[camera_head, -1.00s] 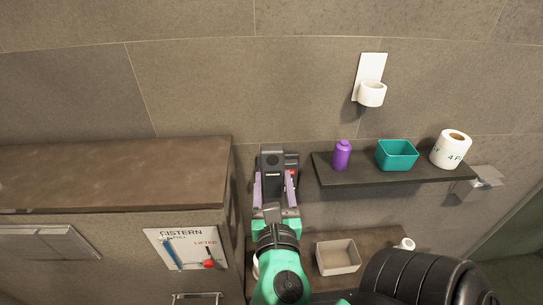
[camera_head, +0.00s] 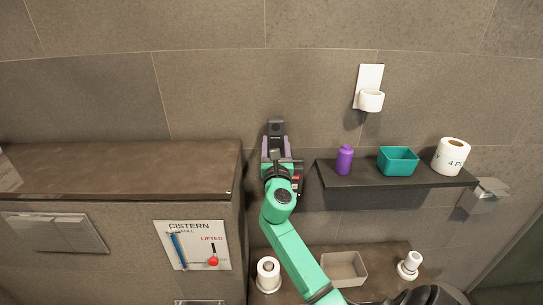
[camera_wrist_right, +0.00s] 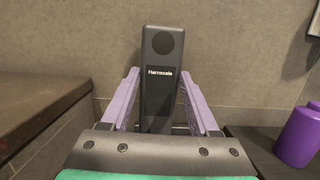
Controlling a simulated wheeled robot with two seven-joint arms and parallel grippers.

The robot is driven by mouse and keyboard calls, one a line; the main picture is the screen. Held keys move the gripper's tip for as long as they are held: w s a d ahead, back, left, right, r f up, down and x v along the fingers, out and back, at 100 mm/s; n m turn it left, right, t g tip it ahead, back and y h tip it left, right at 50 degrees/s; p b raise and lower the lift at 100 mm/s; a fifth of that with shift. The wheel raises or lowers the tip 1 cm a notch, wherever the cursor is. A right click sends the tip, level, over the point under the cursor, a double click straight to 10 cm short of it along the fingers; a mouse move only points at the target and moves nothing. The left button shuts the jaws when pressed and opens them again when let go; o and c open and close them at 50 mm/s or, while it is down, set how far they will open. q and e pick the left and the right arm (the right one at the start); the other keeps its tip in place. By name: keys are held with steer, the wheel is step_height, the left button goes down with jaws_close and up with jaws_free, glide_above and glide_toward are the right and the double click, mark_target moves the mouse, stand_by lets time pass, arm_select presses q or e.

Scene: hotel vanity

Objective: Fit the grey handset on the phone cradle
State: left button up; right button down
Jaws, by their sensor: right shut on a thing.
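The dark grey handset (camera_head: 276,128) is upright in my right gripper (camera_head: 276,141), its top end standing above the purple fingers in the head view. In the right wrist view the handset (camera_wrist_right: 160,75) shows its round earpiece and a white label between the two fingers (camera_wrist_right: 159,78). The dark phone cradle (camera_head: 298,178) with a red mark is on the wall, just below and to the right of the gripper. Most of it is hidden behind my right gripper and arm. I cannot tell whether the handset touches the cradle or wall. My left gripper is not in view.
A dark shelf (camera_head: 333,180) to the right holds a purple bottle (camera_head: 344,160), a teal box (camera_head: 398,161) and a paper roll (camera_head: 451,156). A brown ledge (camera_head: 110,182) juts out at left. A lower shelf holds a beige bin (camera_head: 344,268). A white holder (camera_head: 370,80) hangs above.

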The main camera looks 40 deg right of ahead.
steer(key=shift+f+b, duration=0.6)
steer(key=shift+f, duration=0.1)
step_height(320, 180, down, 9)
steer(key=b, duration=0.8)
steer(key=shift+a, duration=0.1)
steer(key=shift+c, duration=0.3)
jaws_free()
